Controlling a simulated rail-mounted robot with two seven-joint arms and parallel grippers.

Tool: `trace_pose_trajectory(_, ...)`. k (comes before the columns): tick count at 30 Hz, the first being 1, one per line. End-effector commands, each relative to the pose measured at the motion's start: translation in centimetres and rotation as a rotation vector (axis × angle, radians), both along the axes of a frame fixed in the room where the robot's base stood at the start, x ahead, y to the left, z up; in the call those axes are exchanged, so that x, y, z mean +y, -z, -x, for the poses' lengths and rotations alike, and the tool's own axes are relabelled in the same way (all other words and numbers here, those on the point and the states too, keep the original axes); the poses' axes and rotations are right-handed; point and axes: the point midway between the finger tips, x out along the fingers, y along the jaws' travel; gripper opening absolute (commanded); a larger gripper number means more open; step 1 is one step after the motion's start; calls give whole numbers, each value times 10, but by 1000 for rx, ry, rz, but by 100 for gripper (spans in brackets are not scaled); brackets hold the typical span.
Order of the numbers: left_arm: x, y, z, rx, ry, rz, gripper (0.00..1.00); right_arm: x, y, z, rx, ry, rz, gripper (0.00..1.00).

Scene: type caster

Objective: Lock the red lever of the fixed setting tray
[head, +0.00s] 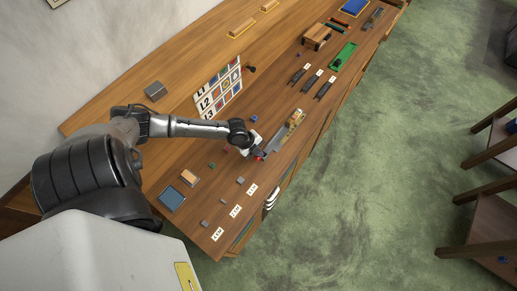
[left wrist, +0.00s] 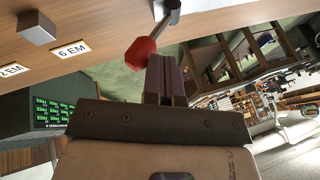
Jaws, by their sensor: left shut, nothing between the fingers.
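The fixed setting tray (head: 277,145) is a long grey metal strip on the bench, with a brass-coloured part at its far end. Its red lever knob (head: 259,156) shows at the near end, beside my left gripper (head: 252,150). My right gripper is not in view.
The wooden bench (head: 218,190) carries small grey blocks, white label cards (head: 236,211), a blue tray (head: 171,198) and a chart board (head: 217,90) behind the arm. Several dark tools (head: 311,80) lie farther along. The wrist view shows a grey block (left wrist: 37,27) and a "6 EM" card (left wrist: 70,50).

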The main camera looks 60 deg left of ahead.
Motion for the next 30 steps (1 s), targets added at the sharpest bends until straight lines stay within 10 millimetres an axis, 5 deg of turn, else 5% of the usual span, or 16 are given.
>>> trace_pose_trajectory(22,-1,2,4,6,0,0,0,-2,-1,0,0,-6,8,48)
trace_pose_trajectory(30,8,-26,-8,1,-5,-2,0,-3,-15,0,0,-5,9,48)
